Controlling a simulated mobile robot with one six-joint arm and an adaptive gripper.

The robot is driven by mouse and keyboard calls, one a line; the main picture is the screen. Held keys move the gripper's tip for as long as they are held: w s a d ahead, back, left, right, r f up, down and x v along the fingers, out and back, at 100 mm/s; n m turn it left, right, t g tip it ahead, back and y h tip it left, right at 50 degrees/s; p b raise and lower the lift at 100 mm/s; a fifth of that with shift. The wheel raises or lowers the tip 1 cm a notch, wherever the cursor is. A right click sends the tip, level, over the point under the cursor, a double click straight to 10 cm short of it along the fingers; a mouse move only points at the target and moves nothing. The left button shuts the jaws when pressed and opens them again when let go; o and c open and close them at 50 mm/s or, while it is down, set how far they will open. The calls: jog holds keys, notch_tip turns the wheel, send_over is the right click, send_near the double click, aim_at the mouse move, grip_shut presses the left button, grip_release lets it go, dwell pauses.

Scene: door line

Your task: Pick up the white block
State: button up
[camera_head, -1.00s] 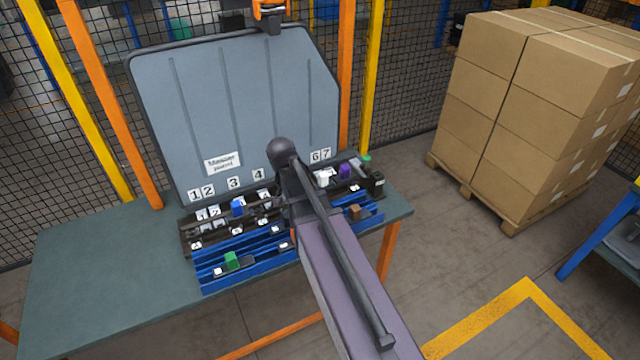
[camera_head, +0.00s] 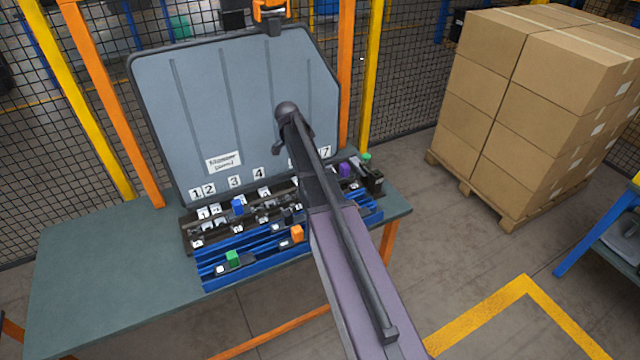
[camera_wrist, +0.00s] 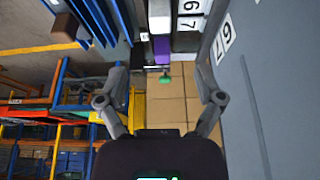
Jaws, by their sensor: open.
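The white block (camera_wrist: 160,24) shows at the top middle of the wrist view, beside a purple block (camera_wrist: 161,48) and near the number panel. In the head view my arm hides the white block; the purple block (camera_head: 345,170) shows just right of the arm. My gripper (camera_wrist: 162,74) is open with nothing between its fingers. The white block appears beyond the fingers and apart from them. In the head view the gripper is mostly hidden behind my arm, so its height above the bench is unclear.
A grey numbered panel (camera_head: 225,100) stands behind. Stacked cartons (camera_head: 550,90) are at right. The bench's left part is clear.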

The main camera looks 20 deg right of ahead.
jog(key=shift+f, duration=0.15)
jog(key=b+x, duration=0.8)
jog(key=shift+d+f, duration=0.1)
jog(key=shift+f, duration=0.05)
dwell(0.3)
dwell(0.4)
jog(key=shift+b+x, duration=2.4)
jog(key=shift+x, duration=0.2)
grip_shut()
